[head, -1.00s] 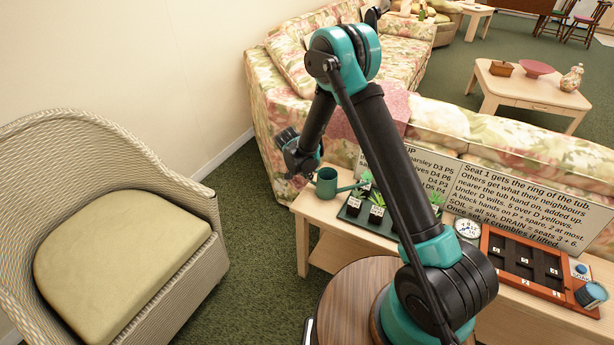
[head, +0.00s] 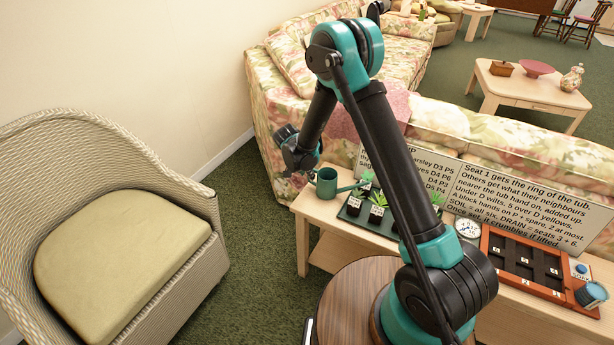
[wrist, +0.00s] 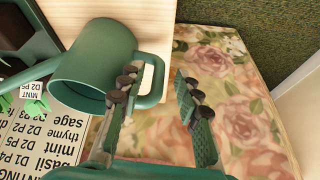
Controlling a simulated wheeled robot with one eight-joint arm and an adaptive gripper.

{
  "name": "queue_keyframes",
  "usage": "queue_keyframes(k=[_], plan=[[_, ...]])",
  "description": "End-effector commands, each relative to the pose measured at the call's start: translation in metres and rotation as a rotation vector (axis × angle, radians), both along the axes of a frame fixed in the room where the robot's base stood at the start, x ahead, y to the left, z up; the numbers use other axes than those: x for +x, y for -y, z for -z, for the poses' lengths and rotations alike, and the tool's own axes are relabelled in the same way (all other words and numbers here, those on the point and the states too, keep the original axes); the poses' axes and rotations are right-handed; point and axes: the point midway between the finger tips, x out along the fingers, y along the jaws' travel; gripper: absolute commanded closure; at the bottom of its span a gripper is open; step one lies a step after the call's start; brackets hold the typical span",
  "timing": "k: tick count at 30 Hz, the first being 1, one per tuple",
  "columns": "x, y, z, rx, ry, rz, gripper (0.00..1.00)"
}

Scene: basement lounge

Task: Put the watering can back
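The green watering can (head: 326,184) stands upright at the left end of the light wood table (head: 314,210), its spout pointing right toward the seedling tray (head: 352,211). In the wrist view the can (wrist: 92,68) is at the upper left, with its handle loop toward my gripper (wrist: 156,82). My gripper is open. The outer bar of the handle shows between the two fingers, and the left finger overlaps the loop. I cannot tell whether that finger is inside the loop or only in front of it. In the head view my gripper (head: 311,173) is just left of the can.
Several small dark pots with plants sit in the tray. Instruction signs (head: 520,205) stand behind it. A clock (head: 468,229), a reddish wooden frame (head: 487,250) and a blue-lidded jar (head: 590,294) are to the right. A floral sofa (head: 265,130) is behind, a wicker chair (head: 195,200) at left.

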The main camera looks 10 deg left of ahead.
Motion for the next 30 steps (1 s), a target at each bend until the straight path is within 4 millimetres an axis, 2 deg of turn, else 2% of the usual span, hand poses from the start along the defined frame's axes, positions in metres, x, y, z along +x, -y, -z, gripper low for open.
queue_keyframes(k=[9, 15, 19, 26, 28, 30], plan=[[-0.022, -0.013, -0.057, 0.000, 0.000, -0.001, 0.67], [-0.032, -0.019, -0.084, 0.000, 0.000, -0.001, 0.67], [-0.035, -0.021, -0.093, 0.000, 0.000, -0.001, 0.67], [-0.036, -0.020, -0.097, -0.001, -0.002, -0.001, 0.67], [-0.036, -0.012, -0.102, 0.000, -0.006, -0.005, 0.67], [-0.037, 0.005, -0.111, 0.001, -0.014, -0.019, 0.67]])
